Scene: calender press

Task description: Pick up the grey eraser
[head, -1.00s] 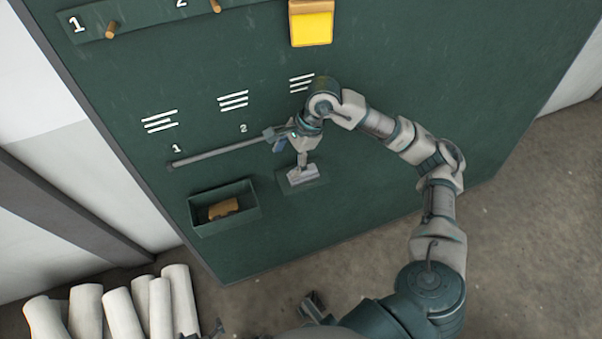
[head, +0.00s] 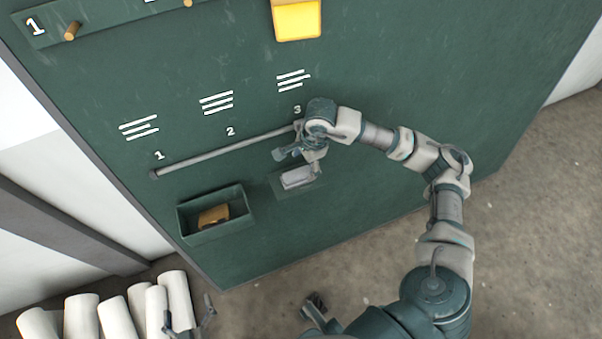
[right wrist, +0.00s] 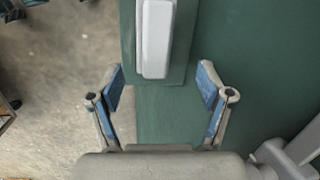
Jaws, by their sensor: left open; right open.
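The grey eraser (head: 298,177) lies on a small green ledge on the board, below the rail. In the right wrist view the eraser (right wrist: 155,38) is a pale, long block just beyond my fingertips. My right gripper (head: 300,160) is open and empty, close above the eraser in the head view. In the right wrist view my right gripper (right wrist: 161,72) has its fingers spread wide, with the eraser ahead of the gap, not between them. My left gripper (head: 188,308) is open and empty at the bottom, far from the eraser.
A green open box (head: 186,224) with a brown block (head: 213,215) in it is left of the ledge. A grey rail (head: 220,151) runs above both. A yellow item (head: 297,20) hangs higher. White rolls (head: 85,318) stand at lower left. The board right of the arm is clear.

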